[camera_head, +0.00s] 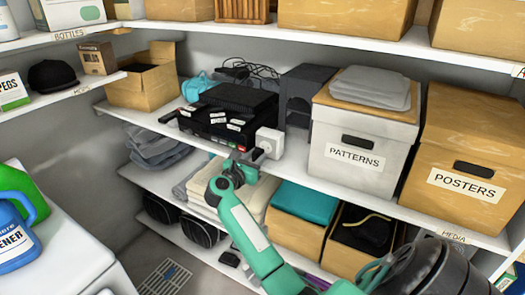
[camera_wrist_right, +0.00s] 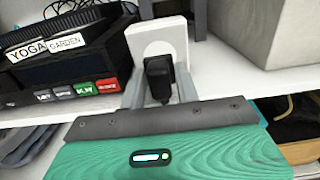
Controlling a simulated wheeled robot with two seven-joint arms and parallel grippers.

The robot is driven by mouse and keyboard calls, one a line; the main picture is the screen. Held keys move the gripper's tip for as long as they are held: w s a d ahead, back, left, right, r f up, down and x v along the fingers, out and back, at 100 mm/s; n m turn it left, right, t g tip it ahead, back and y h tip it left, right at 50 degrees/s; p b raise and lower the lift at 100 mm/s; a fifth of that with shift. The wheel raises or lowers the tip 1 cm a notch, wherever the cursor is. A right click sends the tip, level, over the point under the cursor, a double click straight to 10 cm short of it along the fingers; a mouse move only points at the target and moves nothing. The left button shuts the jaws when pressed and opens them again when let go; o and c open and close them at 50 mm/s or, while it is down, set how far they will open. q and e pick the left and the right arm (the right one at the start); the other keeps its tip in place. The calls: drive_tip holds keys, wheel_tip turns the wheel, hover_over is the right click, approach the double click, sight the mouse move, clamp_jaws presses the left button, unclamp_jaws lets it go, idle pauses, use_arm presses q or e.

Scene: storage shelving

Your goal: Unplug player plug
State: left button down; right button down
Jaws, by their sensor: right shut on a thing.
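The black player plug (camera_wrist_right: 158,76) sits against the front of a white outlet block (camera_wrist_right: 158,36) in the right wrist view. The block also shows in the head view (camera_head: 270,141), at the right end of the black player (camera_head: 204,131). My right gripper (camera_wrist_right: 160,88) has its two grey fingers on either side of the plug and is shut on it. In the head view the green right arm reaches up from the lower right to the shelf edge. Whether the plug's prongs are in the outlet is hidden. My left gripper is not in view.
Cassettes with white labels, including "YOGA" (camera_wrist_right: 27,50), lie on the player. A white "PATTERNS" box (camera_head: 357,150) stands to the right of the outlet. Folded cloths (camera_head: 158,148) and bins fill the shelf below.

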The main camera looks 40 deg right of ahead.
drive_tip(key=shift+v, duration=1.25)
drive_tip(key=shift+s+d+p, duration=0.15)
drive_tip(key=shift+s+d, duration=0.3)
drive_tip(key=shift+s, duration=1.05)
drive_tip(key=shift+s+d+p, duration=0.2)
drive_tip(key=shift+s+d, duration=0.25)
drive_tip(key=shift+s, duration=1.1)
drive_tip(key=shift+s+d+p, duration=0.15)
drive_tip(key=shift+s+d, duration=0.3)
drive_tip(key=shift+s, duration=1.05)
drive_tip(key=shift+b+x, duration=1.25)
drive_tip(key=shift+x, duration=6.3)
drive_tip(key=shift+d+r, duration=0.1)
drive_tip(key=shift+r, duration=0.2)
